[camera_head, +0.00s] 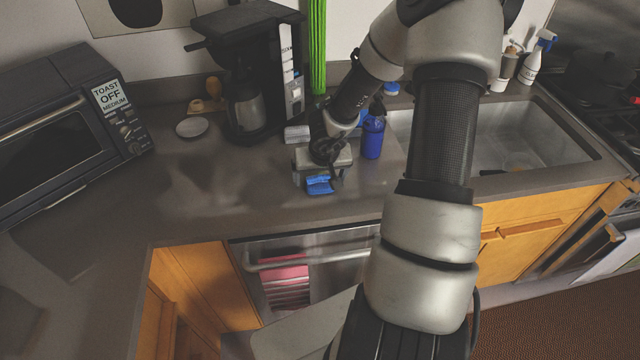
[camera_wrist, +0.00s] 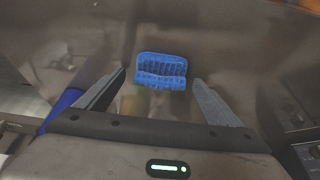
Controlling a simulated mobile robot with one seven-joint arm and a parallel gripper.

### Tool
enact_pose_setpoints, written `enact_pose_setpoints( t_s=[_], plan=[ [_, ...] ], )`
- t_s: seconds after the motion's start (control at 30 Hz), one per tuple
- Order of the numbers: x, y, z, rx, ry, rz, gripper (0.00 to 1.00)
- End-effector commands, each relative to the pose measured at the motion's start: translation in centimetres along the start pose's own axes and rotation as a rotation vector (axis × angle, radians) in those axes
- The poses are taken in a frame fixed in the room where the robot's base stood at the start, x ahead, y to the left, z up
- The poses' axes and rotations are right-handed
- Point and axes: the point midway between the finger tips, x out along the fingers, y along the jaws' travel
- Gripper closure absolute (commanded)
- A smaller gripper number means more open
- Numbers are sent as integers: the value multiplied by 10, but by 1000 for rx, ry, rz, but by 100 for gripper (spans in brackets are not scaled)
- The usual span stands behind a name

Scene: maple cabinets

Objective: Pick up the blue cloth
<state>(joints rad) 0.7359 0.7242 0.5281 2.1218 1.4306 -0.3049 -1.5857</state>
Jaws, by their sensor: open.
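The blue cloth (camera_head: 320,185) lies on the grey countertop in front of the coffee maker, partly hidden by my gripper in the head view. In the wrist view the blue cloth (camera_wrist: 161,71) looks small and folded, with a ribbed surface. It sits ahead of and between my fingertips. My gripper (camera_head: 320,178) is over the counter close to the cloth. In the wrist view my gripper (camera_wrist: 160,78) has its two fingers wide apart with nothing held between them. I cannot tell how high the fingertips are above the counter.
A blue bottle (camera_head: 373,135) stands just right of my gripper, beside the sink (camera_head: 530,130). The coffee maker (camera_head: 250,75) stands behind, with a white dish (camera_head: 192,128) to its left. A toaster oven (camera_head: 60,125) is at far left. The counter left of the cloth is clear.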

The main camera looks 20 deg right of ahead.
Motion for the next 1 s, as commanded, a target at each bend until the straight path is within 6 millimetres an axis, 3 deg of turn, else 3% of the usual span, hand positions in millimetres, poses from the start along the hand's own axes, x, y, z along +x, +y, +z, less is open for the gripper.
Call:
enact_pose_setpoints(
  t_s=[0.03,0.3,0.67,0.93,1.0],
  plan=[
    [0,0,0,0,0,0,14],
    [0,0,0,0,0,0,56],
    [-10,0,-4,-1,1,2,57],
    [-53,0,-23,0,4,3,57],
    [-56,2,-24,4,5,4,57]
  ],
)
